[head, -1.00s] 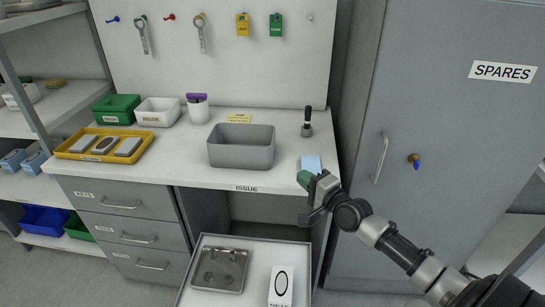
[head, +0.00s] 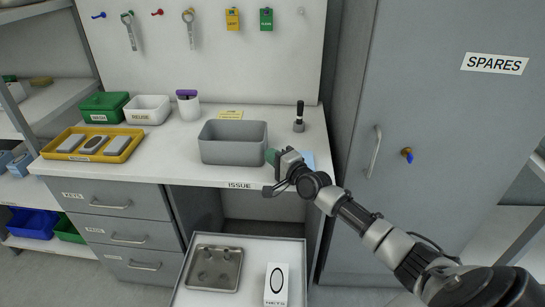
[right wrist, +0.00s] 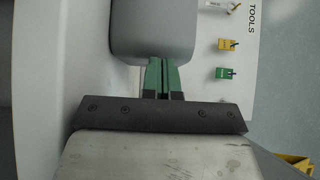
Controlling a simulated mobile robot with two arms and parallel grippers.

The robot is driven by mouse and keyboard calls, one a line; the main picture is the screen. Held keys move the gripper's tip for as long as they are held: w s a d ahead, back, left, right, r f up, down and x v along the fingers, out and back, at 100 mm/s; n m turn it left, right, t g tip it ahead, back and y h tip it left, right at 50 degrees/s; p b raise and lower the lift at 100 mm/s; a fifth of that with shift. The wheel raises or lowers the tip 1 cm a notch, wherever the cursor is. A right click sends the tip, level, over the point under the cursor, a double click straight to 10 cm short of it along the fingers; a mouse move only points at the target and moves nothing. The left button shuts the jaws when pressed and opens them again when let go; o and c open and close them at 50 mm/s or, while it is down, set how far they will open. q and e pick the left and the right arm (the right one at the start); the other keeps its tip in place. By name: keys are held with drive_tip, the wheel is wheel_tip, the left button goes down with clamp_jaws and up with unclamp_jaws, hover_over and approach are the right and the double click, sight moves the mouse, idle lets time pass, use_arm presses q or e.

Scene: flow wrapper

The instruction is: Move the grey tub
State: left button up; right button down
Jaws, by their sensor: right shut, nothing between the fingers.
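The grey tub (head: 232,152) is an open, empty-looking box standing upright on the white counter near its middle. My right gripper (head: 271,157) is at the tub's right end, its green fingers shut with nothing between them. In the right wrist view the closed fingers (right wrist: 162,74) point at the outside of the tub (right wrist: 152,32) and overlap its edge; I cannot tell whether they touch it. My left gripper is not in view.
A yellow tray (head: 119,155) holds grey blocks on the left, with green (head: 104,107) and white (head: 148,110) bins behind it. A dark-handled tool (head: 299,118) stands at the back right. A light-blue item (head: 308,159) is partly hidden by my arm. An open drawer (head: 254,250) sits below.

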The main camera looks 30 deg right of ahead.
sight(222, 152)
drive_tip(key=shift+w+a+r, duration=0.1)
drive_tip(key=shift+w+a, duration=0.1)
drive_tip(key=shift+a, duration=0.1)
drive_tip(key=w+a, duration=0.2)
drive_tip(key=w+a+p, duration=0.1)
drive_tip(key=w+a, duration=0.1)
drive_tip(key=a, duration=0.1)
drive_tip(key=shift+a, duration=0.1)
drive_tip(key=w+a, duration=0.1)
drive_tip(key=a, duration=0.1)
drive_tip(key=w+a, duration=0.3)
drive_tip(key=shift+w+a, duration=0.1)
drive_tip(key=shift+a, duration=0.25)
drive_tip(key=shift+d, duration=0.25)
